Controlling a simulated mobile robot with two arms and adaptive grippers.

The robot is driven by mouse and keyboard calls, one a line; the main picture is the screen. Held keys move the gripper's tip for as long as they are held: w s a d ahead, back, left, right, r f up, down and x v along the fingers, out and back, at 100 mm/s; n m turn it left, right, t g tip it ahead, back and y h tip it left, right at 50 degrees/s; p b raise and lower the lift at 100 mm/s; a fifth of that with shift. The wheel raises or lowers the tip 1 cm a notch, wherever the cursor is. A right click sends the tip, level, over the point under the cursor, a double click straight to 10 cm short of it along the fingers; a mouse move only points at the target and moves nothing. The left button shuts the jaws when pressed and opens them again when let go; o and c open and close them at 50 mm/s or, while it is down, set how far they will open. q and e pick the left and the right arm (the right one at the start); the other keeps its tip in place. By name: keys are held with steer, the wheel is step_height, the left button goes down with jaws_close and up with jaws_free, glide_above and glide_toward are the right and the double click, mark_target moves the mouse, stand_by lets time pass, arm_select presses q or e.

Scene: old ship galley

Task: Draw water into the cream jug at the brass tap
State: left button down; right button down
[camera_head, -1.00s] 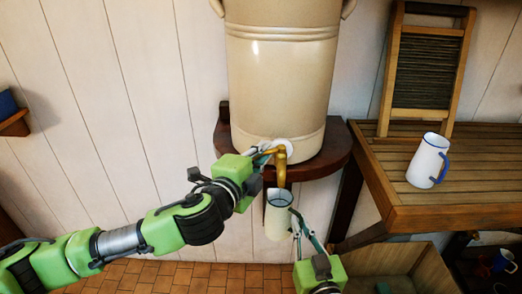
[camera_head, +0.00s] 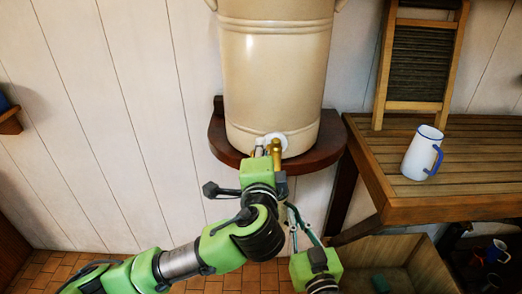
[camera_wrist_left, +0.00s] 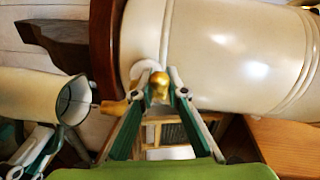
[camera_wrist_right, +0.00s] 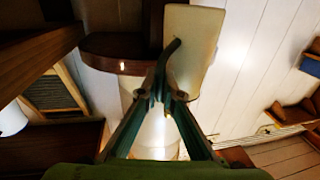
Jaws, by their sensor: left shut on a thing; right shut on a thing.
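The brass tap (camera_head: 276,152) sits low on the front of a big cream crock (camera_head: 275,80). My left gripper (camera_head: 265,150) is shut on the tap's brass handle (camera_wrist_left: 160,86). The tap's spout (camera_wrist_left: 113,107) points toward the open mouth of the cream jug (camera_wrist_left: 35,95), just below it. My right gripper (camera_head: 289,207) is shut on the jug's dark handle; the jug also shows in the right wrist view (camera_wrist_right: 198,45). In the head view my left arm hides the jug. I cannot tell whether water runs or how full the jug is.
The crock stands on a dark wooden shelf (camera_head: 320,155). To the right, a slatted wooden counter (camera_head: 470,175) bears a white mug with a blue handle (camera_head: 419,155) and a washboard (camera_head: 420,60). A wooden crate (camera_head: 430,270) lies below.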

arm_select(q)
steer(key=c, duration=2.2)
jaws_free()
steer(key=shift+d, duration=0.1)
steer(key=shift+o, duration=0.2)
steer(key=shift+s, duration=0.1)
steer(key=s+r, duration=0.1)
steer(key=s, duration=1)
steer(key=shift+s+a+r, duration=0.2)
steer(key=shift+s+r, duration=0.1)
